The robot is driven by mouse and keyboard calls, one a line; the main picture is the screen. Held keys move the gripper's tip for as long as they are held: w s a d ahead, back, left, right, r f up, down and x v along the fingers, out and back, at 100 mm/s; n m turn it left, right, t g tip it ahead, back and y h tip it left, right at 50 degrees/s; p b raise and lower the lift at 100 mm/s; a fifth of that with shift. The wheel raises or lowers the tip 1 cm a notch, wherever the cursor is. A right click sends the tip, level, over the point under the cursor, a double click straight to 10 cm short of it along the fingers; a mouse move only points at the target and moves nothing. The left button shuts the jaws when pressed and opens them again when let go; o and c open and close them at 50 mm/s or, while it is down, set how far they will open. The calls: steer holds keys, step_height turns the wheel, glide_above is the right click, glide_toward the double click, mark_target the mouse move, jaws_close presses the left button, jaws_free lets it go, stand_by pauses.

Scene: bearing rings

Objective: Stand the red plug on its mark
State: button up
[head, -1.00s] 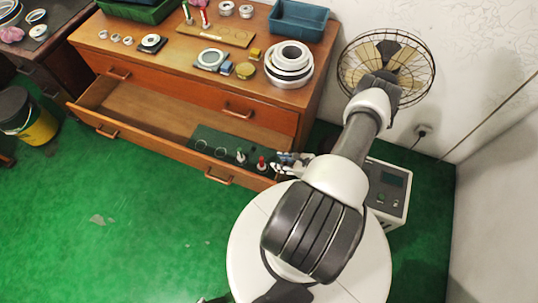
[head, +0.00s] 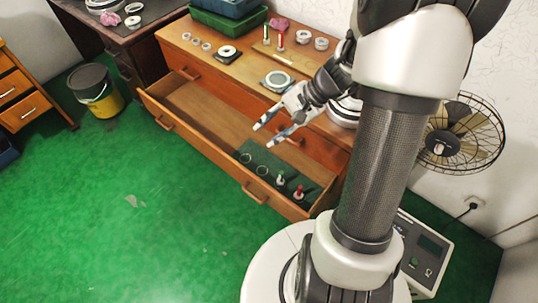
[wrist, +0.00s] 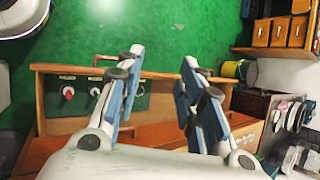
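A red plug (head: 299,192) stands upright at the right end of a dark green mat (head: 270,158) inside the open drawer. It also shows in the wrist view (wrist: 68,93) as a red top with white around it. Its mark underneath cannot be made out. Ring outlines (head: 262,170) lie bare on the left part of the mat. My gripper (head: 270,131) is open and empty, raised above the drawer and apart from both plugs. Its spread fingers (wrist: 163,57) show in the wrist view.
The drawer front (head: 215,173) and cabinet top bound the space. On top are a wooden board with a green and a red peg (head: 281,41), rings, a round gauge-like part (head: 277,81) and bins (head: 228,27). A fan (head: 460,133) stands right.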

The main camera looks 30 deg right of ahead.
steer(key=s+a+r+n+h, duration=0.3)
steer(key=s+a+r+n, duration=0.2)
steer(key=s+r, duration=0.3)
steer(key=s+a+r+n+t+h, duration=0.1)
steer(key=s+a+r+n+h, duration=0.2)
steer(key=s+r+n, duration=0.5)
steer(key=shift+s+a+h, duration=0.35)
steer(key=shift+a+h, duration=0.05)
steer(key=shift+a, duration=0.5)
steer(key=shift+r, duration=0.1)
steer(key=shift+c, duration=0.4)
